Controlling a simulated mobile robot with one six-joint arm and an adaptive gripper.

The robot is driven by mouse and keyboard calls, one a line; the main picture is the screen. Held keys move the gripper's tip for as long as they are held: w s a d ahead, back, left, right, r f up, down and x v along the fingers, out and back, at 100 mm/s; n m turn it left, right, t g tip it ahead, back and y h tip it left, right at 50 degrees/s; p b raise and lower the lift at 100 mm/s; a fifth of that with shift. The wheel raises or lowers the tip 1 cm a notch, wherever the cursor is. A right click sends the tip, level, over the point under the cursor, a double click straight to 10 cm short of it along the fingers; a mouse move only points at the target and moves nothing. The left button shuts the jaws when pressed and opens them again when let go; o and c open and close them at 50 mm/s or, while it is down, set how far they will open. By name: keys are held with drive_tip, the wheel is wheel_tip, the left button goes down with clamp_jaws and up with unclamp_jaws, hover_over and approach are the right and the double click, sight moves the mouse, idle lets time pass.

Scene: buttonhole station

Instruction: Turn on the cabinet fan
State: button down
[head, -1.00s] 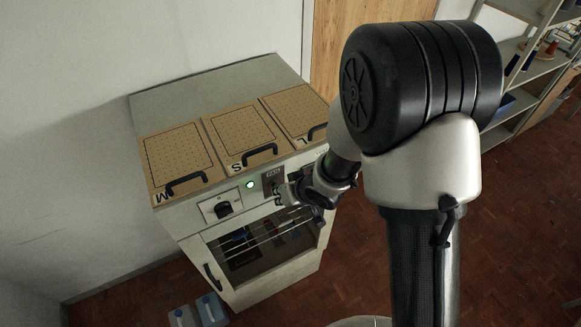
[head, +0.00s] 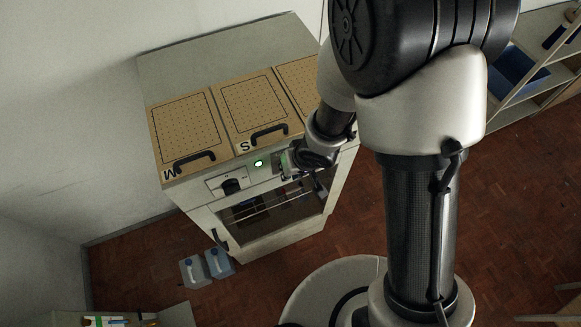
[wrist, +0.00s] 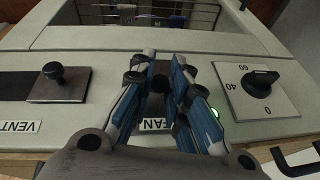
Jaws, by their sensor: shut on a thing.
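The cabinet (head: 215,50) is pale grey, with a control panel along its upper front edge. My gripper (wrist: 161,68) is at this panel and shut on a dark fan switch (wrist: 156,82), mostly hidden between the blue-padded fingers. A FAN label (wrist: 155,125) shows between the fingers. A lit green lamp (wrist: 215,113) is right of the fingers in the wrist view; it also shows in the head view (head: 258,163). In the head view my gripper (head: 288,164) is at the panel, and my wrist hides part of it.
A vent slider (wrist: 56,80) is to the left. Perforated boards (head: 255,108) with black handles top the cabinet. Two containers (head: 207,266) stand on the floor.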

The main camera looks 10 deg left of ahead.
drive_tip(key=c, duration=1.6)
unclamp_jaws()
drive_tip(key=shift+o, duration=0.2)
drive_tip(key=v, duration=0.7)
drive_tip(key=shift+r, duration=0.15)
drive_tip(key=shift+s+d, duration=0.1)
drive_tip(key=shift+d, duration=0.05)
